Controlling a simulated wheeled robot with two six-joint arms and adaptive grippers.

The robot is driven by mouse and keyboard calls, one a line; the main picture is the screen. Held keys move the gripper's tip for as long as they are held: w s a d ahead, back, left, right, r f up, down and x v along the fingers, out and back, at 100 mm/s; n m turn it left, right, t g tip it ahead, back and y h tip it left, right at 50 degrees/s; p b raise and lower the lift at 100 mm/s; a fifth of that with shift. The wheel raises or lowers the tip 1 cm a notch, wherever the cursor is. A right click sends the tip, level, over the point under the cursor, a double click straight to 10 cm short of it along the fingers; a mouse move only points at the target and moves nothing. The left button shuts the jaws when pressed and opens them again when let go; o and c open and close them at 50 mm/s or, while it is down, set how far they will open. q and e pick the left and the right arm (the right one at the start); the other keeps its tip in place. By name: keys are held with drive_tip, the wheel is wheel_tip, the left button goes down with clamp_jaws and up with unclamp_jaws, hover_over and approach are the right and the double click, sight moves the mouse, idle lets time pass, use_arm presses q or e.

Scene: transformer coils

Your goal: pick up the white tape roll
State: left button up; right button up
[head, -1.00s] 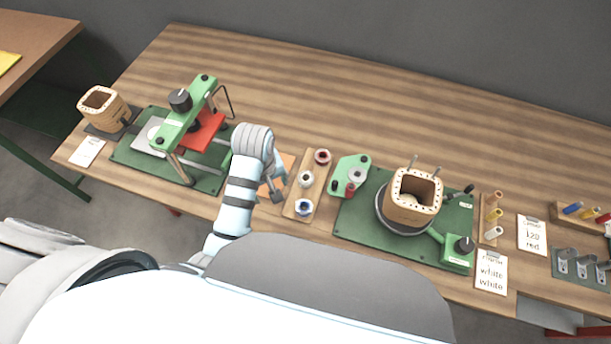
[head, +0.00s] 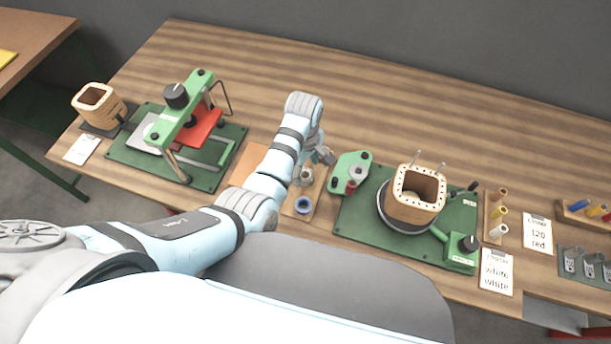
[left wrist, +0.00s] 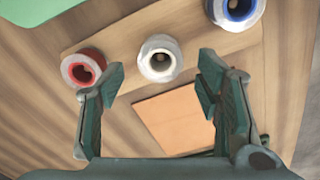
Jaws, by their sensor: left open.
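The white tape roll (left wrist: 160,58) stands in the middle of a wooden holder board (left wrist: 205,45) in the left wrist view, between a red roll (left wrist: 82,70) and a blue roll (left wrist: 236,10). In the head view the white roll (head: 306,174) shows partly beside my left gripper (head: 322,157). In the left wrist view my left gripper (left wrist: 158,92) is open and empty. Its fingers are spread wide, with the white roll ahead of and between the tips, apart from both. The red roll is hidden in the head view. My right gripper is not in view.
An orange square (left wrist: 172,118) lies beside the holder board. A green tape dispenser (head: 350,172) and a winding stand with a wooden coil former (head: 416,196) are to the right. A green press (head: 184,128) is to the left. The back of the table (head: 340,85) is clear.

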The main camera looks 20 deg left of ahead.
use_arm(q)
wheel_tip(320, 180, down, 3)
drive_tip(key=shift+r+b, duration=0.1)
drive_tip(key=shift+b, duration=0.2)
drive_tip(key=shift+r, duration=0.1)
drive_tip(key=c, duration=1)
wheel_tip(320, 180, up, 10)
drive_tip(key=shift+p, duration=1.1)
